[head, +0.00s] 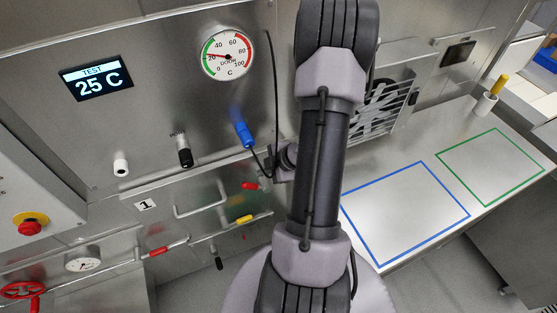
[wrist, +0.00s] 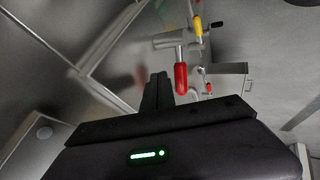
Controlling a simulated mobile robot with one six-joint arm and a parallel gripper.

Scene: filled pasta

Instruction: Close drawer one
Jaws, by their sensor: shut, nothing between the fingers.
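Drawer one is the steel front (head: 160,222) with the black "1" label (head: 146,205) and a bent bar handle (head: 200,197), left of my arm in the head view. I cannot tell for sure how far it stands open. My gripper (wrist: 158,88) is shut and empty in the wrist view, its fingers pointing up the picture. In the head view the gripper is mostly hidden by my arm. A red valve lever (wrist: 181,78) shows just right of the fingertips; I cannot tell whether they touch.
Pipes with red (head: 165,250) and yellow levers (head: 240,220) run below the drawer front. A blue-handled probe (head: 241,133) hangs on a cable above. At right is a counter with blue (head: 404,212) and green outlines (head: 490,165), and a cup (head: 485,105).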

